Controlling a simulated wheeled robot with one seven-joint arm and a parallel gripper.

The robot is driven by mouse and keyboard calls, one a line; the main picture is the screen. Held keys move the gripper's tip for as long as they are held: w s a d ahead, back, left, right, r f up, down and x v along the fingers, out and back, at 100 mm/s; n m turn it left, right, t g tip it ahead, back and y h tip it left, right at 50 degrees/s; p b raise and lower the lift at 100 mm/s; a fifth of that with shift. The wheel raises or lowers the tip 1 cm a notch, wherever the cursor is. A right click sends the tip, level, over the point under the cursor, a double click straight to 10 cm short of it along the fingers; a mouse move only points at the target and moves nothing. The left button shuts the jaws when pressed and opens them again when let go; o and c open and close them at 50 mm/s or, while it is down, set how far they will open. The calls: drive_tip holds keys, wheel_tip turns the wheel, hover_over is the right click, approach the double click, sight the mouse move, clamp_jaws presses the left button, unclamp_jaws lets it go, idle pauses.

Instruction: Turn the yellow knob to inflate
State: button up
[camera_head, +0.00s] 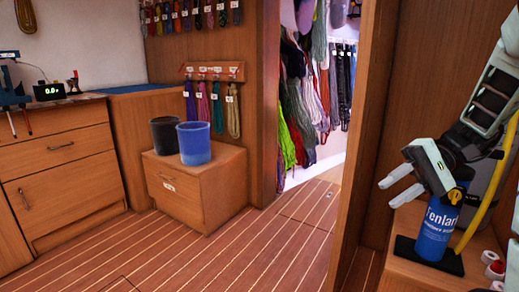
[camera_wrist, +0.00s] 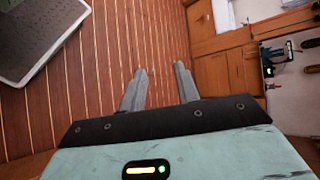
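A blue cylinder (camera_head: 435,235) with white lettering stands upright on a black base at the right of the head view. A small yellow part, apparently the yellow knob (camera_head: 455,196), shows at its top, partly hidden by my gripper. A yellow hose (camera_head: 490,205) curves up beside the cylinder. My gripper (camera_head: 389,194) is above and in front of the cylinder, its fingers pointing left, away from the knob. The fingers are apart with nothing between them. In the wrist view the open fingers (camera_wrist: 160,70) point over the plank floor; neither knob nor cylinder shows there.
The black base (camera_head: 405,250) sits on a wooden surface, with red-and-white rolls (camera_head: 494,268) at its right. A wooden partition (camera_head: 365,120) stands left of my gripper. A blue bucket (camera_head: 195,145) and a black bucket (camera_head: 164,136) stand on a low cabinet. The striped floor is clear.

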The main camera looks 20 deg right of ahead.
drive_tip(key=s+a+f+n+g+h+b, duration=0.15)
drive_tip(key=s+a+f+n+h, duration=0.3)
drive_tip(key=a, duration=0.55)
drive_tip(key=s+a+f+n+h+b, duration=0.3)
drive_tip(key=a+f+n, duration=0.25)
drive_tip(key=a, duration=0.45)
drive_tip(key=s+a+f+n+g+h+b, duration=0.1)
drive_tip(key=s+a+f+n+h+b, duration=0.2)
drive_tip(key=a+f, duration=0.5)
wheel_tip(320, 180, up, 40)
drive_tip(key=a+p, duration=0.1)
drive_tip(key=p, duration=3.7)
drive_tip(key=shift+a+f+n+t+h, duration=0.2)
drive_tip(key=shift+a+n+t+h, duration=0.15)
drive_tip(key=shift+a+n, duration=0.05)
